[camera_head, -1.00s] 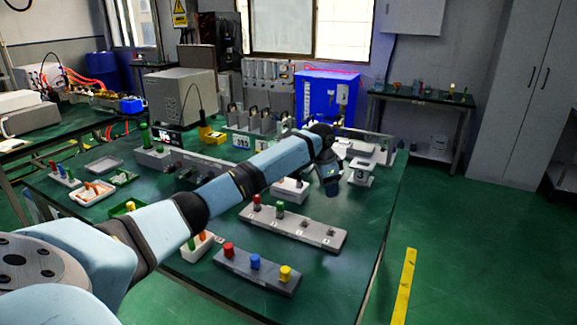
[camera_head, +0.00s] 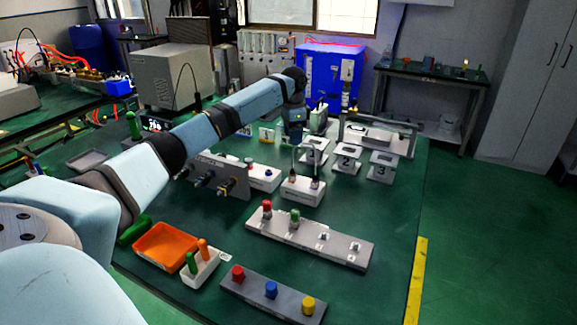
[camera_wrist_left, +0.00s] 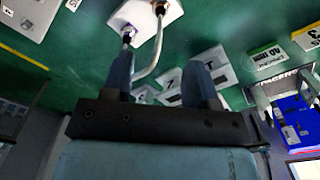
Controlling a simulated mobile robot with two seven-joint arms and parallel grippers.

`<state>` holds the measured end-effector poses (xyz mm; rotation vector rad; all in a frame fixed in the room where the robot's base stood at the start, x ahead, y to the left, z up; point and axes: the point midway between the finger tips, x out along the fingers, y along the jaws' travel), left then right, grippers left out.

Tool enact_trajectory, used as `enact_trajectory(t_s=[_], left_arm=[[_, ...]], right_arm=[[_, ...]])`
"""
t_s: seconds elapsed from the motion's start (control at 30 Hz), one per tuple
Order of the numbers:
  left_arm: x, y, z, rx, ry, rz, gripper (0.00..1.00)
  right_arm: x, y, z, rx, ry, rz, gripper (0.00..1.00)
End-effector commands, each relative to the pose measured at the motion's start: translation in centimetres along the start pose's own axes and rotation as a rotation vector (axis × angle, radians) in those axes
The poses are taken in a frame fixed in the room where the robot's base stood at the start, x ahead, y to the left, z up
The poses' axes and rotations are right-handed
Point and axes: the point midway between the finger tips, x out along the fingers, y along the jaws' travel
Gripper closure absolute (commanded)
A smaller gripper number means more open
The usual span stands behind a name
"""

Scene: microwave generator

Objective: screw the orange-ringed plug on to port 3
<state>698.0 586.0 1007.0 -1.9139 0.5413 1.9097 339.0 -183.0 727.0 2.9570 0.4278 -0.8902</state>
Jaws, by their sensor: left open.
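My left gripper (camera_head: 295,138) points down over the middle of the table, behind a white block (camera_head: 303,190) that holds two upright plugs (camera_head: 315,182). In the left wrist view its two fingers (camera_wrist_left: 156,68) are apart, and a curved grey cable (camera_wrist_left: 150,58) shows between them, farther off. The same block (camera_wrist_left: 147,14) is beyond the fingers there. A grey panel (camera_head: 218,178) with several connectors stands left of the block. Its port numbers are too small to read. My right gripper is not in view.
White stands numbered 2 (camera_head: 346,160) and 3 (camera_head: 381,166) are right of the gripper. A grey rack (camera_head: 310,237) with red and green pegs, a dark rack (camera_head: 272,297) and an orange tray (camera_head: 165,246) lie nearer. Bare table shows around the racks.

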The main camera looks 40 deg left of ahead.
Motion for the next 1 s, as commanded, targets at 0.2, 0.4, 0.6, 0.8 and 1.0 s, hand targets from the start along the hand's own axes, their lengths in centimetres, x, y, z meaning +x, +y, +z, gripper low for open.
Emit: enact_trajectory(t_s=[0.2, 0.4, 0.6, 0.8, 1.0], left_arm=[[1.5, -0.1, 0.1, -0.001, -0.005, 0.002, 0.47], [5.5, -0.1, 0.2, -0.002, -0.006, 0.002, 0.47], [9.8, 0.0, 0.2, -0.002, -0.005, 0.002, 0.47], [12.6, -0.1, 0.2, -0.003, -0.004, 0.001, 0.47], [13.7, -0.1, 0.2, -0.001, -0.003, 0.0, 0.47]], right_arm=[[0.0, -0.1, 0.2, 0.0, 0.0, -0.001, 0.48], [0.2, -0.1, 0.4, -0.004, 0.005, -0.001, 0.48], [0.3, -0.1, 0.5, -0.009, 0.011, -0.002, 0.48], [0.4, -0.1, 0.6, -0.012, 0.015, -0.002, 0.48], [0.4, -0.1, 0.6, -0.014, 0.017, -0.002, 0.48]])
